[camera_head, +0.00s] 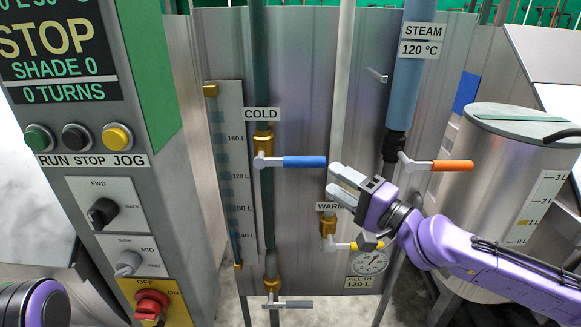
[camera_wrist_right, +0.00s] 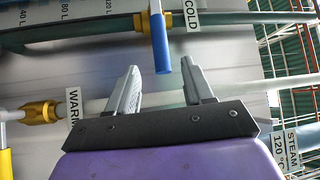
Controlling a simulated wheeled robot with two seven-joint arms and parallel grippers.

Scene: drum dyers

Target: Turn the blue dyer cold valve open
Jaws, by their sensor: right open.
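The cold valve's blue handle (camera_head: 305,161) points right, level, from its silver lever below the brass fitting (camera_head: 263,138) and the COLD label (camera_head: 262,114). My right gripper (camera_head: 338,178) is open and empty, just right of and slightly below the handle's tip in the head view. In the right wrist view, the blue handle (camera_wrist_right: 161,45) ends just beyond the gap between the two fingertips (camera_wrist_right: 162,72). No contact shows. Only a purple part of my left arm shows at the bottom left; its gripper is out of view.
The WARM valve (camera_head: 327,226) with a yellow handle sits below my right gripper. The orange steam handle (camera_head: 452,166) and a steel drum (camera_head: 500,180) are to the right. A control panel (camera_head: 110,240) stands left. A level gauge (camera_head: 228,180) is beside the cold pipe.

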